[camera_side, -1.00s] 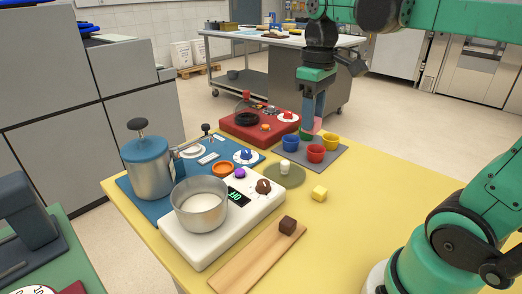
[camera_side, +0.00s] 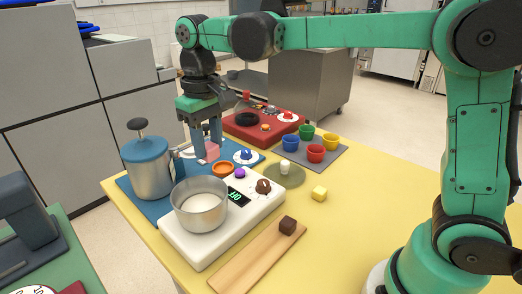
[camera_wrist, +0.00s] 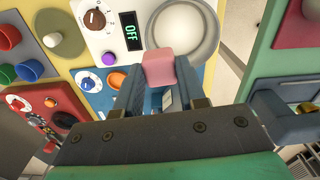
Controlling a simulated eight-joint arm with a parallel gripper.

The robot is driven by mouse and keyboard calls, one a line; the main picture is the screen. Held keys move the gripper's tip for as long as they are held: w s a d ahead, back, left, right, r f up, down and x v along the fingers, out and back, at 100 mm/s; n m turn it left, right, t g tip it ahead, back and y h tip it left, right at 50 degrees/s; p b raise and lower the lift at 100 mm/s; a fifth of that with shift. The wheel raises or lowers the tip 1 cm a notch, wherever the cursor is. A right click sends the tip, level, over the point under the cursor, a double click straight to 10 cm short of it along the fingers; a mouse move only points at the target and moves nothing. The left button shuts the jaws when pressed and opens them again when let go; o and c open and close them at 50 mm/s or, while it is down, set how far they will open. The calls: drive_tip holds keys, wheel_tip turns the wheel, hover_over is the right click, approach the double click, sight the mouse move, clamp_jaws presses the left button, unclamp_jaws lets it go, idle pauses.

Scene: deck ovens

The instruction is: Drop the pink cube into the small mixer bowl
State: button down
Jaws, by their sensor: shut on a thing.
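The pink cube (camera_side: 211,152) is held between the fingertips of my gripper (camera_side: 207,140), above the blue mat. It also shows in the wrist view (camera_wrist: 159,68) between the two fingers. The small mixer bowl (camera_side: 201,206) is a silver metal bowl with pale contents, standing on a white base (camera_side: 262,205) with a display and knobs. In the side view the cube is behind and above the bowl, apart from it. In the wrist view the bowl's rim (camera_wrist: 212,14) lies just beyond the cube.
A steel pot with a blue lid (camera_side: 147,165) stands left of my gripper.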

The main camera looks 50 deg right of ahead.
drive_tip(key=shift+w+a+f, duration=0.15)
drive_tip(key=shift+a+f, duration=0.1)
drive_tip(key=shift+a, duration=0.3)
drive_tip(key=shift+a+f, duration=0.1)
drive_tip(key=shift+f, duration=2.85)
drive_tip(key=shift+c, duration=2.1)
unclamp_jaws()
